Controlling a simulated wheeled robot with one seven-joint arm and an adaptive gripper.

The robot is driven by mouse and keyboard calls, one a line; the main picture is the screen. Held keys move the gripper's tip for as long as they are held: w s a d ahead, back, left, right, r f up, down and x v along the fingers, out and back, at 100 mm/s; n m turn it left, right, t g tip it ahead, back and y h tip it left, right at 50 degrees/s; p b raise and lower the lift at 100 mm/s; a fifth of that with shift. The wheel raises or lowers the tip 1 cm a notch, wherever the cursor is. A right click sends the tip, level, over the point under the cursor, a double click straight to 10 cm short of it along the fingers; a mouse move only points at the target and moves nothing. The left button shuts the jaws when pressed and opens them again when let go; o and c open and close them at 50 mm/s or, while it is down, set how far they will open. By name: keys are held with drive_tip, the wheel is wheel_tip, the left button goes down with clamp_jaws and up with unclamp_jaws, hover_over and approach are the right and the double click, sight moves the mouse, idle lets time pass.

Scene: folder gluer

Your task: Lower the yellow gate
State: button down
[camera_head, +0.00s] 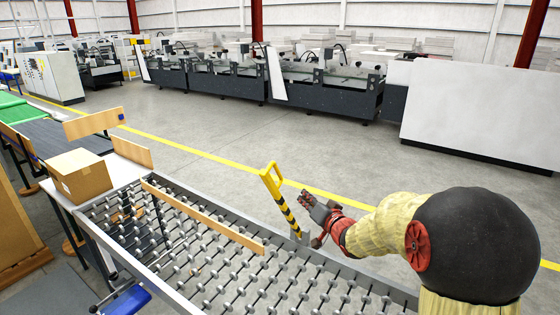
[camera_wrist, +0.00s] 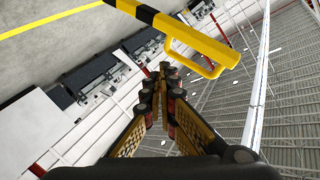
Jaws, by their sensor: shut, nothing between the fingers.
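The yellow gate (camera_head: 283,203) is a bar with black stripes and a yellow loop handle at its top. In the head view it stands raised, tilted a little to the left, at the far edge of the roller conveyor (camera_head: 215,262). It also crosses the top of the wrist view (camera_wrist: 187,36), with its loop at the right. My gripper (camera_head: 306,197) is just right of the gate's striped part in the head view. In the wrist view my gripper (camera_wrist: 163,72) has its fingertips together, below the gate, with nothing held. I cannot tell whether it touches the gate.
A cardboard box (camera_head: 79,175) sits at the conveyor's left end, near wooden guide boards (camera_head: 203,215). A blue-handled part (camera_head: 127,301) is at the near edge. The floor (camera_head: 225,130) behind the conveyor is clear up to the grey machines (camera_head: 325,90).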

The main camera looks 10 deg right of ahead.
sight(280, 176)
drive_tip(key=w+a+r+y+p, duration=0.1)
drive_tip(key=w+a+y+p, duration=0.1)
drive_tip(key=w+p, duration=0.1)
drive_tip(key=w+a+r+m+t+y+p, duration=0.1)
drive_tip(key=w+a+y+p, duration=0.1)
drive_tip(key=w+p, duration=0.1)
drive_tip(key=w+a+r+y+p, duration=0.1)
drive_tip(key=w+a+y+p, duration=0.1)
drive_tip(key=w+p, duration=0.2)
drive_tip(key=shift+w+a+r+y, duration=0.1)
drive_tip(key=shift+a+r+y, duration=0.05)
drive_tip(key=shift+y, duration=0.15)
drive_tip(key=shift+t, duration=0.3)
